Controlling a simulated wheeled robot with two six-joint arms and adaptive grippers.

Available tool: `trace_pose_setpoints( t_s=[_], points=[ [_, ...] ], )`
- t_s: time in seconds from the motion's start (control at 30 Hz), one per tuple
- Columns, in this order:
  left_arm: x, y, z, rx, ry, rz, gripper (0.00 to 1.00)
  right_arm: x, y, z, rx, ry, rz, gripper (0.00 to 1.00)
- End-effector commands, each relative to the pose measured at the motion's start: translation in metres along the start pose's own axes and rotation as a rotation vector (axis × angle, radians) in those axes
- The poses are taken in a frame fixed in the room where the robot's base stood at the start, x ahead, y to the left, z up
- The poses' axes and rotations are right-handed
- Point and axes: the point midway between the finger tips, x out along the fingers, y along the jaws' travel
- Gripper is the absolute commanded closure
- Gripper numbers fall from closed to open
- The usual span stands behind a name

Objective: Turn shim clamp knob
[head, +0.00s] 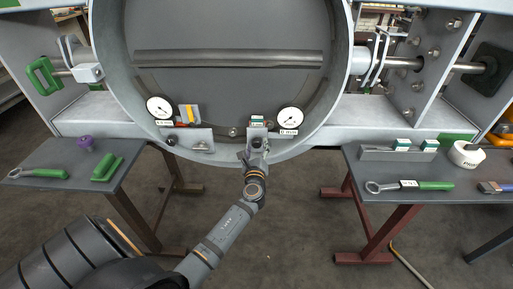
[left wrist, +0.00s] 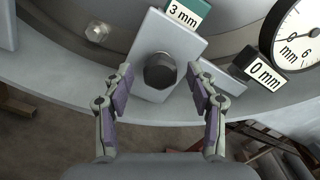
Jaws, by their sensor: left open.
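The shim clamp knob (left wrist: 160,71) is a dark round knob on a light grey block (left wrist: 181,38), in the middle of the left wrist view. A green and white 3 mm shim (left wrist: 187,12) stands just above the block. My left gripper (left wrist: 159,84) is open, with one finger on each side of the knob; I cannot tell whether they touch it. In the head view, my left gripper (head: 256,152) is at the lower rim of the big ring, and the knob there is small and partly hidden. My right gripper is not in view.
A dial gauge (head: 290,118) with a 0 mm label is right of the clamp; another gauge (head: 159,107) is to the left. The left table (head: 70,155) and right table (head: 375,197) hold tools. The floor between them looks clear.

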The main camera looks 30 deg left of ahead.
Motion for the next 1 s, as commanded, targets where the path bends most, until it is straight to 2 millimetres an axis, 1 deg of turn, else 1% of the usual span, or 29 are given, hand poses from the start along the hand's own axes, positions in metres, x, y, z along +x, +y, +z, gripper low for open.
trace_pose_setpoints(
  t_s=[0.5,0.83,1.0],
  points=[
    [-0.019,0.000,0.000,-0.002,0.000,0.000,0.42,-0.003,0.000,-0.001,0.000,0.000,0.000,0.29],
    [-0.020,0.000,0.000,-0.002,0.001,0.000,0.42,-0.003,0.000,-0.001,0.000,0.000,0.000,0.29],
    [-0.035,0.000,-0.001,-0.003,0.003,0.001,0.42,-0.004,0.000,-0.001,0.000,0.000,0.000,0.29]
  ],
)
